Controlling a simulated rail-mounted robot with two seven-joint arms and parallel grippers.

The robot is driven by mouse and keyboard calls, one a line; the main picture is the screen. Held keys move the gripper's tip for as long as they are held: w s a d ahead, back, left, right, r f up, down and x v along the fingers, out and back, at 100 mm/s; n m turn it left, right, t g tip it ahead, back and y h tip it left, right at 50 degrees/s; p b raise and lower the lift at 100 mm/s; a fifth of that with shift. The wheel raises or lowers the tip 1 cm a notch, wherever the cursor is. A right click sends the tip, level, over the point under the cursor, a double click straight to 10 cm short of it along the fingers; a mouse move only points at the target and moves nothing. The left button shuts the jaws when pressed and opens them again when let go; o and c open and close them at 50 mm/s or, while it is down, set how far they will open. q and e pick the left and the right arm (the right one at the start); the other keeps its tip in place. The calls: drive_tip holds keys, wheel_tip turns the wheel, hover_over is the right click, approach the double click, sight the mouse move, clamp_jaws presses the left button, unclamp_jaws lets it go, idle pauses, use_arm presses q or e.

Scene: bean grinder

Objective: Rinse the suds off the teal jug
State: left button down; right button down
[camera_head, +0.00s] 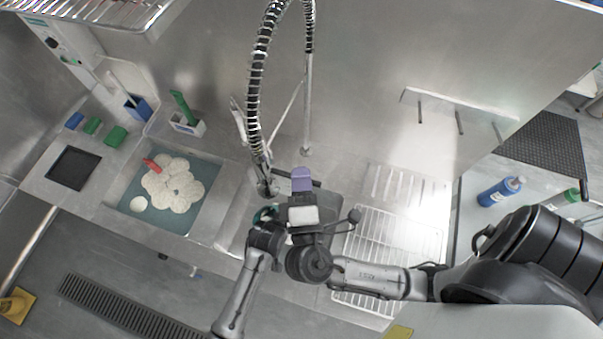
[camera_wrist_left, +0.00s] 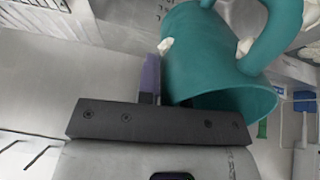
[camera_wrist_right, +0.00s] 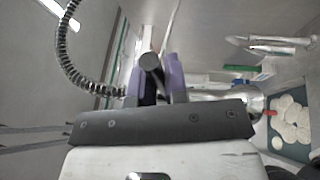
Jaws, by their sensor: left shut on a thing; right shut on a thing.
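The teal jug (camera_wrist_left: 210,62) fills the upper middle of the left wrist view, with white suds (camera_wrist_left: 166,46) on its wall and more beside its handle. In the head view only a bit of the jug (camera_head: 264,214) shows, beside the tap. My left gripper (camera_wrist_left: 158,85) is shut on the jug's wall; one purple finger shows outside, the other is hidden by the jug. My right gripper (camera_head: 302,180) is shut on a dark rod with a round end (camera_wrist_right: 150,62), seemingly the tap's lever. No water stream can be made out.
A coiled spray hose (camera_head: 259,85) rises behind the grippers. The left basin (camera_head: 205,222) holds foamy water and a red thing. A wire rack (camera_head: 415,240) lies right of my right gripper.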

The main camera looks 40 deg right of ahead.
drive_tip(key=shift+f, duration=0.1)
idle(0.3)
drive_tip(key=shift+f+m+h, duration=0.4)
drive_tip(key=shift+m+h, duration=0.2)
drive_tip(key=shift+m, duration=0.4)
drive_tip(key=c, duration=1.2)
unclamp_jaws()
drive_tip(key=shift+o, duration=0.2)
drive_tip(key=v, duration=1.2)
